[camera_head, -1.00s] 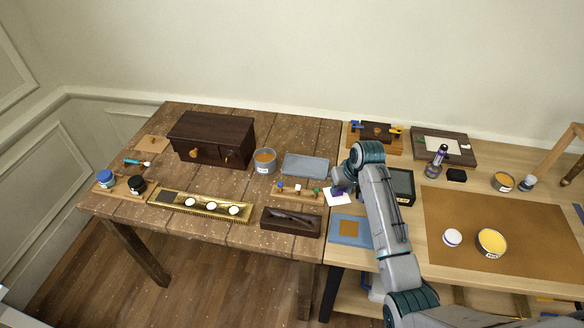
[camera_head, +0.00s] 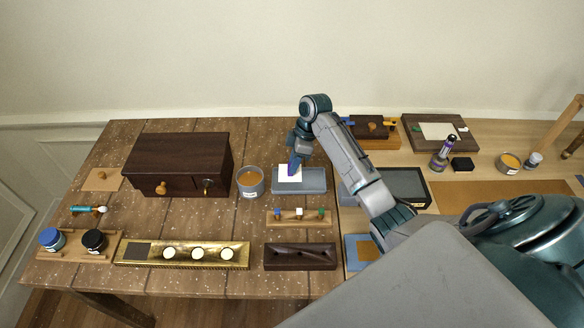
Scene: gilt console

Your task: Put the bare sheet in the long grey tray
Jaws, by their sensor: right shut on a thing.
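The bare sheet (camera_head: 288,175) is a small white square in the head view. My right gripper (camera_head: 293,168) is shut on it and holds it over the left part of the long grey tray (camera_head: 313,186). Whether the sheet touches the tray floor, I cannot tell. The tray lies on the dark wooden table, right of a tin of orange-brown stuff. My fingers hide part of the sheet, and my wrist hides some of the tray's back edge. My left gripper is not in view.
The tin (camera_head: 250,182) stands close to the tray's left end. A wooden rack with coloured knobs (camera_head: 299,217) lies in front of it, and a dark slotted block (camera_head: 299,256) nearer still. A dark chest (camera_head: 177,164) stands at left. A black-framed tray (camera_head: 405,188) lies right.

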